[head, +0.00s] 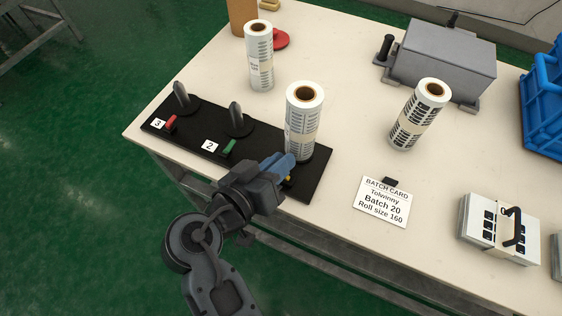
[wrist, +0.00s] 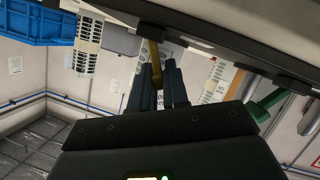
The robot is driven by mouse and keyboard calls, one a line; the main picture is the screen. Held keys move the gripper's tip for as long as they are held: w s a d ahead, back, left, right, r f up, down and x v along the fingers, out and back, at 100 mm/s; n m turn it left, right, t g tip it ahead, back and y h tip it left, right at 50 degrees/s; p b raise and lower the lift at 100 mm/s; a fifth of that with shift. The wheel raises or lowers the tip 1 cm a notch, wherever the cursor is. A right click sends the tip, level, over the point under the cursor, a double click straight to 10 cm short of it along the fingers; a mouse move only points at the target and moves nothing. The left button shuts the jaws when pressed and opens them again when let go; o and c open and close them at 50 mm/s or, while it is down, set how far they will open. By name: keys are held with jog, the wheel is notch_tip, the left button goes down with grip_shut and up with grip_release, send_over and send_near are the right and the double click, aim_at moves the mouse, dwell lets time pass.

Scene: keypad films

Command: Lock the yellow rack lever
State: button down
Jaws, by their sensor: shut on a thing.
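The black rack (head: 258,164) lies along the left front of the table, with a red lever (head: 170,123), a green lever (head: 229,147) and a yellow lever (head: 288,180). A white printed roll (head: 303,118) stands upright at the yellow lever's station. My gripper (head: 278,164) reaches in from the front and covers most of the yellow lever. In the wrist view the yellow lever (wrist: 156,62) shows between my two dark fingers (wrist: 159,82), which are shut on it. Whether the lever is locked cannot be told.
Two bare black posts stand behind the red and green levers. Other rolls stand at the back (head: 260,56) and right (head: 418,115). A batch card (head: 384,203), grey machine (head: 438,58), white box (head: 500,228) and blue crate (head: 543,115) are further right.

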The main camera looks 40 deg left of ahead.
jog(key=shift+a+f+h, duration=0.1)
jog(key=shift+h, duration=0.2)
jog(key=shift+n, duration=0.3)
jog(key=c, duration=1.2)
grip_release()
jog(key=shift+s, duration=0.1)
jog(key=v, duration=0.7)
jog(key=shift+s, duration=0.35)
